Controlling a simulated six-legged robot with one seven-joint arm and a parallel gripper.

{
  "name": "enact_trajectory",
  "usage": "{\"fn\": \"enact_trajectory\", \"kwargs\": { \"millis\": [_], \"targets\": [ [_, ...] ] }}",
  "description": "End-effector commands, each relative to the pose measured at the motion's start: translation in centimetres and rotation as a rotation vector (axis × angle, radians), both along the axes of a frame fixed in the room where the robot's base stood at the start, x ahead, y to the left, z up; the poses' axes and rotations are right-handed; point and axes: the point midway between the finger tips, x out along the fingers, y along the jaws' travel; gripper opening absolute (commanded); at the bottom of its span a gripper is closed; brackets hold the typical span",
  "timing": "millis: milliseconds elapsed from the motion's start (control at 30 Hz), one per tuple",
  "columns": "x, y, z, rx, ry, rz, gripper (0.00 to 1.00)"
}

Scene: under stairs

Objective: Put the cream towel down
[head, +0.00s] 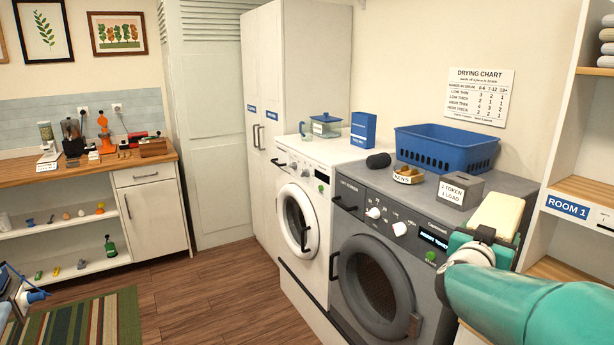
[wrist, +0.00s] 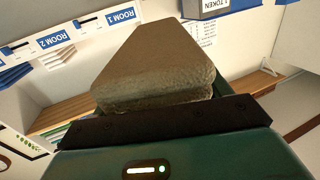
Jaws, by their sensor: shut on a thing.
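The cream towel (head: 496,214) is a folded block held up at the end of my arm, in front of the right side of the grey dryer in the head view. My gripper (head: 484,241) is shut on it. In the wrist view the towel (wrist: 155,70) fills the middle, in shade, above the dark edge of my gripper (wrist: 165,118). The fingertips are largely hidden by the towel.
A shelf unit labelled ROOM 1 (head: 568,207) stands at right, with wooden boards and folded towels (head: 607,48) higher up. The grey dryer (head: 440,182) carries a blue basket (head: 447,152), a token box (head: 461,190), a bowl (head: 408,176) and a dark roll (head: 378,160). A white washer (head: 304,195) stands beside it.

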Motion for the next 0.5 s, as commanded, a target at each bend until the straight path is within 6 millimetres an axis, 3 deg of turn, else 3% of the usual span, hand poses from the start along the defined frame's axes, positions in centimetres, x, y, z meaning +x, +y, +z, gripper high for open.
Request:
{"fn": "enact_trajectory", "kwargs": {
  "millis": [33,200,500],
  "targets": [
    [0.5,1.5,-2.5,-0.003,0.013,0.042,0.35],
    [2.0,6.5,-10.1,-0.002,0.015,0.199,0.35],
    [4.3,13.3,-20.4,0.000,0.007,0.415,0.35]
  ]
}}
